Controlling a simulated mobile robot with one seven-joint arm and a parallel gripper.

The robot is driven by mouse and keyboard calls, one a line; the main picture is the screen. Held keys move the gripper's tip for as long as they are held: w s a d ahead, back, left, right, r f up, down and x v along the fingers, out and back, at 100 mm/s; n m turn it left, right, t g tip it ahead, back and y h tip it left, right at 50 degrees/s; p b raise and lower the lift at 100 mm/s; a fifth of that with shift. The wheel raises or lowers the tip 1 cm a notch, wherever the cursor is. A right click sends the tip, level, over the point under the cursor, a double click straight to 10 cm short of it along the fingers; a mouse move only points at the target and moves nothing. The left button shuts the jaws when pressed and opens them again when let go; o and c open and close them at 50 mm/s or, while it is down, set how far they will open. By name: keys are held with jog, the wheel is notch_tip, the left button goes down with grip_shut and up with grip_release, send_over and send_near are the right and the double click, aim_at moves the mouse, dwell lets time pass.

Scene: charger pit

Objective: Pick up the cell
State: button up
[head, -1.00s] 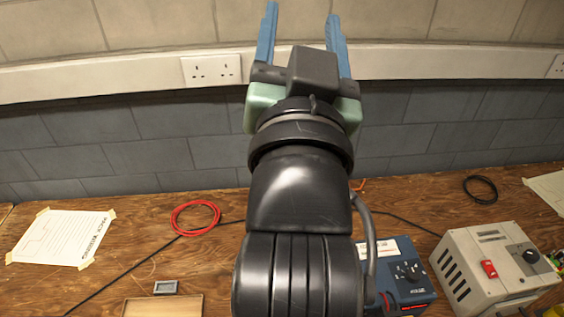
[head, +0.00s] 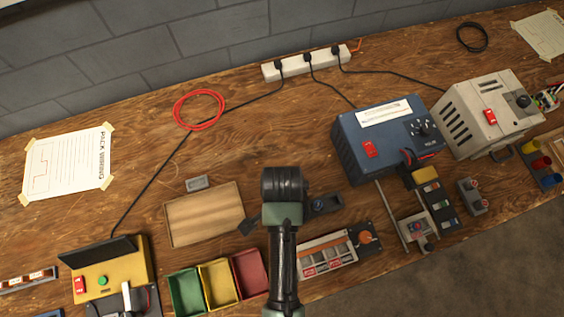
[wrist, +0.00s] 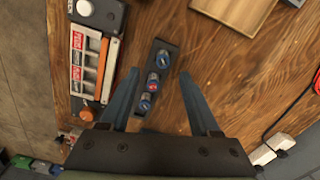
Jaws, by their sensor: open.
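A narrow black block (wrist: 169,46) in the wrist view holds three round-topped pieces that look like cells: a blue one (wrist: 163,59) at the far end, a red-and-blue one (wrist: 153,80) in the middle, and a blue one (wrist: 146,101) at the near end. I cannot tell which is the task's cell. My gripper (wrist: 158,72) is open and empty, its blue fingers on either side of the block in the picture, the left one closer.
A white compartment case (head: 326,257) with red labels lies beside the block. A wooden tray (head: 178,240) and green, yellow and red bins (head: 186,292) are left. A blue power unit (head: 350,142) and a grey box (head: 470,92) stand right.

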jog(key=f, duration=0.7)
jog(key=shift+w+a+f, duration=0.1)
jog(key=shift+w, duration=0.15)
grip_shut()
